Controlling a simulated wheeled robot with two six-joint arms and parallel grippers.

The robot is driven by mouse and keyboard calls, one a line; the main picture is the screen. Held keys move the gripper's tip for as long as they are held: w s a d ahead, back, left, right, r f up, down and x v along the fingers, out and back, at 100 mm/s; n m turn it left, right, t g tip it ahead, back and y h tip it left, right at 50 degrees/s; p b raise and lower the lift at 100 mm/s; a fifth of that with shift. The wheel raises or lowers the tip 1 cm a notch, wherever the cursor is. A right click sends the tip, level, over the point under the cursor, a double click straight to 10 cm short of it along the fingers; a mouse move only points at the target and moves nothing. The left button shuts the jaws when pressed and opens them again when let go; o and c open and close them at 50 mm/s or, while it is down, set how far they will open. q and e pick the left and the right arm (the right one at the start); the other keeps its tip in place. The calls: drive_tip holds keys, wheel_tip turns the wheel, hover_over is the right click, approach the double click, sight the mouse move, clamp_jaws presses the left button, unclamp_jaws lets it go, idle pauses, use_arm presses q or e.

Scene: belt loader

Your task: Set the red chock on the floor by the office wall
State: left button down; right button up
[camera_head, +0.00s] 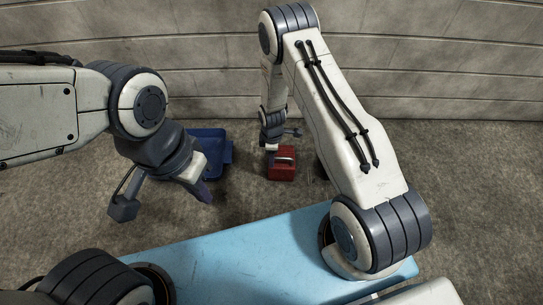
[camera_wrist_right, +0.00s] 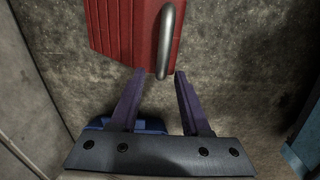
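The red chock (camera_head: 281,170) sits on the concrete floor close to the wall; its metal handle is on top. In the right wrist view the red chock (camera_wrist_right: 118,28) fills the upper part, with its handle running down toward my fingers. My right gripper (camera_head: 283,143) is at the chock. In the wrist view its two purple fingers (camera_wrist_right: 160,74) are spread, with the handle's near end between the tips and gaps on both sides. My left gripper (camera_head: 163,200) is open and empty, in the air at the left.
The wall (camera_head: 200,90) of pale panels runs across the back. A blue bin (camera_head: 208,145) stands on the floor just left of the chock, partly behind my left arm. The floor (camera_head: 455,170) at the right is clear.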

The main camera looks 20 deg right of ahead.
drive_tip(key=shift+r, duration=0.15)
drive_tip(key=s+a+r+m+p, duration=0.1)
drive_tip(key=a+r+p, duration=0.25)
drive_tip(key=r, duration=0.85)
drive_tip(key=s+a+r+m+p, duration=0.1)
drive_tip(key=s+a+r+p, duration=0.2)
drive_tip(key=r, duration=1)
drive_tip(key=s+a+r+m, duration=0.2)
drive_tip(key=s+r, duration=0.7)
drive_tip(key=s, duration=0.1)
drive_tip(key=s+a+r+m+y, duration=0.1)
drive_tip(key=s+a+r+m, duration=0.1)
drive_tip(key=s+r, duration=0.7)
drive_tip(key=shift+s+m+p, duration=0.3)
drive_tip(key=shift+s+m, duration=0.3)
drive_tip(key=shift+s, duration=0.6)
